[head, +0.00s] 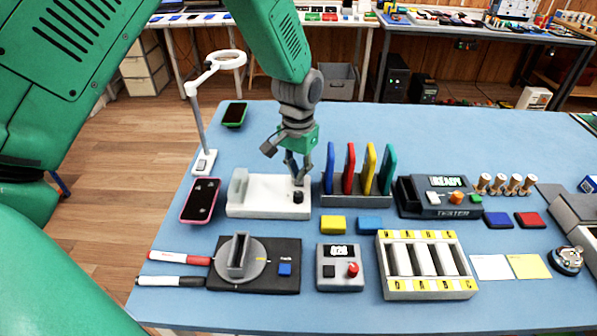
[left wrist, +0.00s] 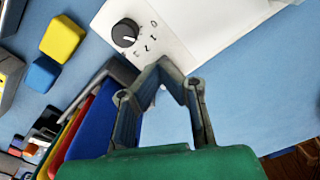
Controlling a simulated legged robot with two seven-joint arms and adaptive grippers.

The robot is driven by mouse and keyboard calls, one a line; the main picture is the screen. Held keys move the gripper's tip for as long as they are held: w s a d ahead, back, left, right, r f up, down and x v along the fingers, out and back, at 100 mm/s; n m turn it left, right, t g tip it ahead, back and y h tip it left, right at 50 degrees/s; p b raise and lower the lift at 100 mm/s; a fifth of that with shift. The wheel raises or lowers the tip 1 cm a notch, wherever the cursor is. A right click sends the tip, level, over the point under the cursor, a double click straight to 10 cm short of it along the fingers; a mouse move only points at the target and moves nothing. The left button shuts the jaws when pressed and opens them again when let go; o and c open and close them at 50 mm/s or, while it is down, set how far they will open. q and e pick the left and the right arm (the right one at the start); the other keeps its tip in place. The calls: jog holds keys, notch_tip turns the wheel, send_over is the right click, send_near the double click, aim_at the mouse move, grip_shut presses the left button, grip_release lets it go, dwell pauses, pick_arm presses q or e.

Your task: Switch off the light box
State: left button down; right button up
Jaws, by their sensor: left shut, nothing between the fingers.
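The light box (head: 262,204) is a low white slab at the middle left of the blue table. A black round knob (head: 298,197) sits at its right end. In the left wrist view the knob (left wrist: 125,33) has small marks beside it, and the white face of the box (left wrist: 205,28) is plain. I cannot tell whether it is lit. My left gripper (head: 297,177) points down just behind the knob at the box's right end, its fingers shut and empty. In the left wrist view the fingertips (left wrist: 163,68) are beside the knob, apart from it. My right gripper is out of view.
A rack of coloured upright plates (head: 357,199) stands close to the right of the box. A pink-edged phone (head: 201,201) lies to its left, and a ring lamp (head: 203,163) stands behind that. Yellow (head: 332,225) and blue (head: 370,225) blocks lie in front.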

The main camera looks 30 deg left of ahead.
aim_at(297, 184)
pick_arm(q)
jog(key=shift+d+r+p, duration=0.2)
jog(key=shift+r+p, duration=0.1)
jog(key=shift+r, duration=0.2)
jog(key=shift+d+r+p, duration=0.15)
jog(key=shift+r+p, duration=0.15)
jog(key=shift+r, duration=0.2)
jog(key=shift+r+p, duration=0.65)
jog(key=shift+p, duration=0.05)
jog(key=shift+a+r+p, duration=0.2)
jog(key=shift+r+p, duration=0.4)
jog(key=shift+p, duration=0.05)
jog(key=shift+a+r, duration=0.1)
jog(key=shift+r, duration=0.1)
jog(key=shift+a+f, duration=0.1)
jog(key=shift+a, duration=0.05)
jog(key=shift+d, duration=0.35)
